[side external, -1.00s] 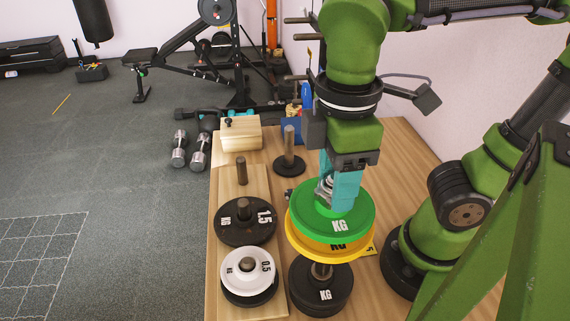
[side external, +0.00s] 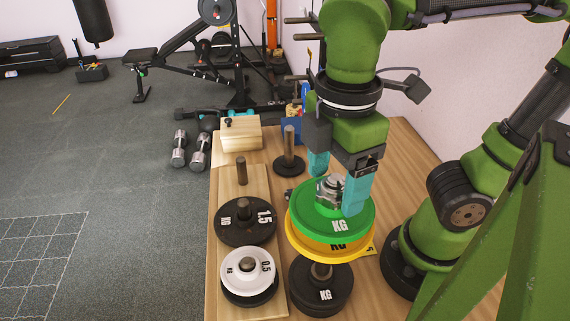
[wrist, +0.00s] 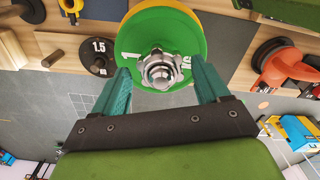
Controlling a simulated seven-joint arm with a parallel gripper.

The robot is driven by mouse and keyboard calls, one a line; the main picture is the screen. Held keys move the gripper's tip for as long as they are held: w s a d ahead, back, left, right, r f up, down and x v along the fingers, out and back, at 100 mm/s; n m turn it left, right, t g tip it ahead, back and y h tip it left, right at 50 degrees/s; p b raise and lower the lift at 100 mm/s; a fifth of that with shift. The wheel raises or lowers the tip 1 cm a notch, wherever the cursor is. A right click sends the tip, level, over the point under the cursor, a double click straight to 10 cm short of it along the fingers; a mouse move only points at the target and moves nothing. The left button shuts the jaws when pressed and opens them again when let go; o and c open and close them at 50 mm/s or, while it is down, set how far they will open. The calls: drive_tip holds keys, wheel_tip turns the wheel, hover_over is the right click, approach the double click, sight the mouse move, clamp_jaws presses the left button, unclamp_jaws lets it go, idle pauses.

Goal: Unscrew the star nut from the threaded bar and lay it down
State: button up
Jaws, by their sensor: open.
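The silver star nut (side external: 330,189) sits on top of the green plate (side external: 307,222), at the centre of the plate pile. A yellow plate (side external: 312,246) lies under the green one. In the wrist view the star nut (wrist: 162,72) shows its lobes, with the end of the threaded bar (wrist: 160,74) at its middle. My gripper (side external: 338,182) has its teal fingers spread apart on either side of the nut, with nothing between them touching it that I can see. In the wrist view the gripper (wrist: 162,80) is open and the nut lies between and beyond the fingertips.
A wooden board (side external: 227,187) at the left carries a bare peg (side external: 241,170), a black 1.5 plate (side external: 230,231) and a white 0.5 plate (side external: 233,277). A black plate stack (side external: 321,294) stands in front. An upright post on a round base (side external: 289,166) stands behind.

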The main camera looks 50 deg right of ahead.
drive_tip(key=m, duration=1.8)
drive_tip(key=shift+c, duration=0.2)
drive_tip(key=c, duration=0.9)
